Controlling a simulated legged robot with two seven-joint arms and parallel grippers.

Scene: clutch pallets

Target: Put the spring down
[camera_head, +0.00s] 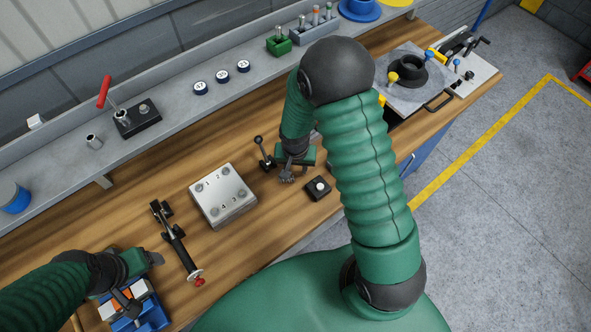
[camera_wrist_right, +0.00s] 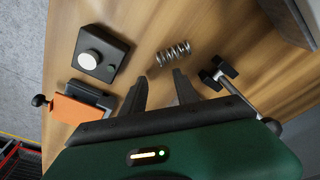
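The spring (camera_wrist_right: 173,53) is a small silver coil. In the right wrist view it appears to lie on its side on the wooden bench (camera_wrist_right: 150,20), just beyond my right fingertips and nearer the right-hand one. My right gripper (camera_wrist_right: 160,75) is open, with a clear gap between its fingers and nothing held. In the head view my right gripper (camera_head: 287,174) is low over the bench, beside a black-knobbed lever (camera_head: 264,155); the spring is hard to make out there. My left gripper (camera_head: 143,278) has its fingers apart, over a blue holder (camera_head: 152,318) with orange and white parts.
A metal block numbered 1 to 4 (camera_head: 222,196) stands left of my right gripper. A small black box with a white button (camera_head: 318,188) is close on its right. A black handle tool (camera_head: 178,243) lies further left. Bare wood lies between the block and the back shelf.

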